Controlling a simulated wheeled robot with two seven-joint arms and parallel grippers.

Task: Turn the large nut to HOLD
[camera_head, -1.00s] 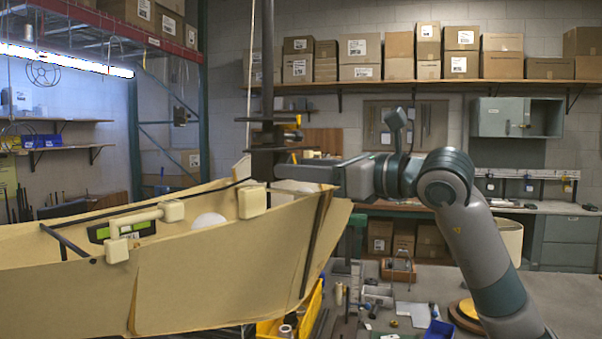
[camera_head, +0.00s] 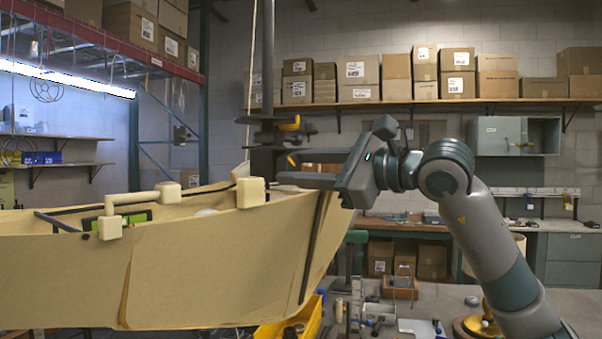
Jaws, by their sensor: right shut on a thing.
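My left gripper is not in view.
Cream blocks with a cream bar (camera_head: 140,198) and another cream block (camera_head: 250,192) sit on the shade's rim. A yellow bin (camera_head: 303,325) and small parts lie on the bench below. Boxes (camera_head: 358,70) fill the back shelf. Room above my right arm is clear.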

